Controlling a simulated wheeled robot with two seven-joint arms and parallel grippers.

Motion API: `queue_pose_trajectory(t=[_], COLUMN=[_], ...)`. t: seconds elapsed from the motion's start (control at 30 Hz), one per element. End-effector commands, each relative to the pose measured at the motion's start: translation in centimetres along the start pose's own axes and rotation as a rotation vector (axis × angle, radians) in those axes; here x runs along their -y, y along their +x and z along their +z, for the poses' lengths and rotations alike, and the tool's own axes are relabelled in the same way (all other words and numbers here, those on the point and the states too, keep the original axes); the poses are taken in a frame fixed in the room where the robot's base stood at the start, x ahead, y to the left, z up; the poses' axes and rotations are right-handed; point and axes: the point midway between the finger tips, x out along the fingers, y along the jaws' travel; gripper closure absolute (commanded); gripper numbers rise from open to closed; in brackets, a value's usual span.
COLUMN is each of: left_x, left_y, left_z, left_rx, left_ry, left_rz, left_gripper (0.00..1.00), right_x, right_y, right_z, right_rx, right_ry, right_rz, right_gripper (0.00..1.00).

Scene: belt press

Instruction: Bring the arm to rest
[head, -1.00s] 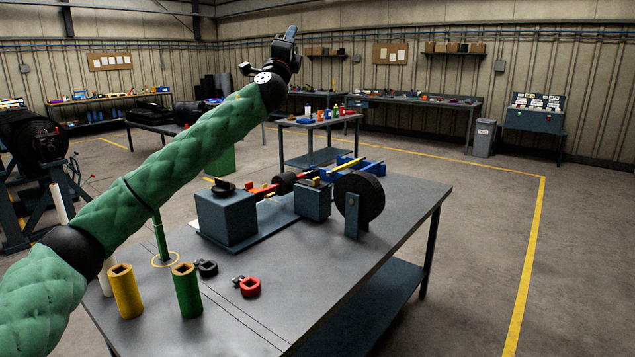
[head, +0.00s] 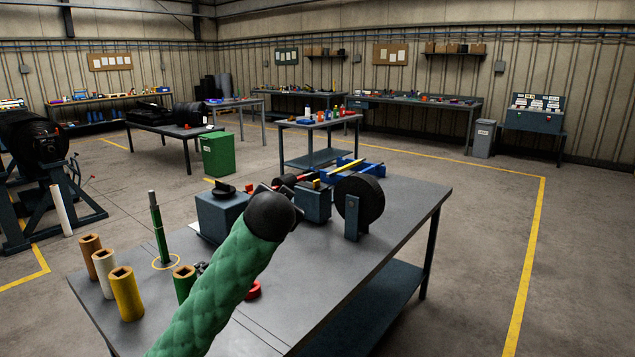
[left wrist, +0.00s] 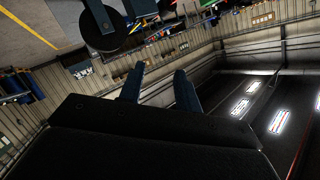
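My left arm, in a green quilted sleeve (head: 222,285), rises from the bottom edge in the head view and ends in a black wrist joint (head: 270,216) in front of the bench press. The wrist joint hides most of the left gripper there. In the left wrist view the left gripper (left wrist: 160,72) shows two dark fingers standing apart with nothing between them. The gripper is tilted, with the wall and ceiling lights behind it. My right gripper is not in view.
The workbench (head: 390,235) holds a press with a black roller (head: 359,196), partly behind my wrist. Brown, white, yellow (head: 126,293) and green (head: 184,282) sleeves and an upright green rod (head: 158,230) stand left of my arm. A red clamp is mostly hidden by it. The bench's right side is clear.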

Motion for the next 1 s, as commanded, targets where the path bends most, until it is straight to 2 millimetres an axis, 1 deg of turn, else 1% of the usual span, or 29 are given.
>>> queue_pose_trajectory(t=[0.03,0.1,0.4,0.67,1.0], left_x=[-1.0,-2.3,-6.9,-10.1,-14.1], left_y=[-0.6,-1.4,-5.1,-8.4,-12.9], left_z=[1.7,3.8,12.1,18.9,28.3], left_rx=[0.024,0.053,0.146,0.22,0.363], left_ry=[-0.019,-0.043,-0.147,-0.233,-0.33], left_rz=[0.031,0.072,0.216,0.302,0.367], left_gripper=[0.66,0.66,0.66,0.66,0.66], right_x=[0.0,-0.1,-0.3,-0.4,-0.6], right_y=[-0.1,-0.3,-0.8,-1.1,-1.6], right_z=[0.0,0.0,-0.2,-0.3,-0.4], right_rx=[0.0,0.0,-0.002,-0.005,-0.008], right_ry=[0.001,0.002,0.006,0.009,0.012], right_rz=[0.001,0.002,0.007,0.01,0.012], right_gripper=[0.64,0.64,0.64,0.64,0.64])
